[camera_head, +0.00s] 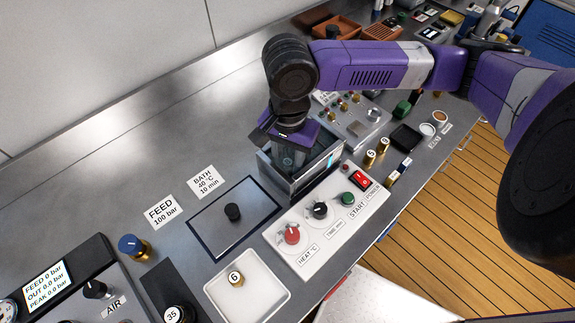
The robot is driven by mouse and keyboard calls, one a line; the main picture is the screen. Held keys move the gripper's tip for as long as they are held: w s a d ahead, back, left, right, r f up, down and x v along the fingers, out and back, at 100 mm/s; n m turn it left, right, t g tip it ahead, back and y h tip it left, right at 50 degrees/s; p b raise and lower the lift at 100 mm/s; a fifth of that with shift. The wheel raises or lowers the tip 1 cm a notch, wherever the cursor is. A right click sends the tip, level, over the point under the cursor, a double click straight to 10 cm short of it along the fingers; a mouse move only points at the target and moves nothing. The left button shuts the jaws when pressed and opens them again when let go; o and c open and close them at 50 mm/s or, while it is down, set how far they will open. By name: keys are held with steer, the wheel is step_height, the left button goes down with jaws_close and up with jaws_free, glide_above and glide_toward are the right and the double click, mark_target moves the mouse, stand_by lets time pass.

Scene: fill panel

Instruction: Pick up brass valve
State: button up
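My gripper (286,160) points down into an open-topped metal bath box (312,180) at the centre. The box wall and the wrist hide its fingertips, so I cannot tell if it is open or shut or holds anything. A brass fitting with a blue knob (133,246) stands on the counter at the lower left, well apart from my gripper; it looks like a valve. Small brass cylinders with numbered white tops also show: one (236,279) in a white tray (268,308), others (371,157) right of the bath.
A flat panel with a black knob (232,212) lies left of a white control box (330,224) with red, black and green controls. The upper-left counter is clear. My arm crosses the upper right.

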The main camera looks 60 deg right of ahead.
jaws_close()
steer(key=shift+r, duration=0.1)
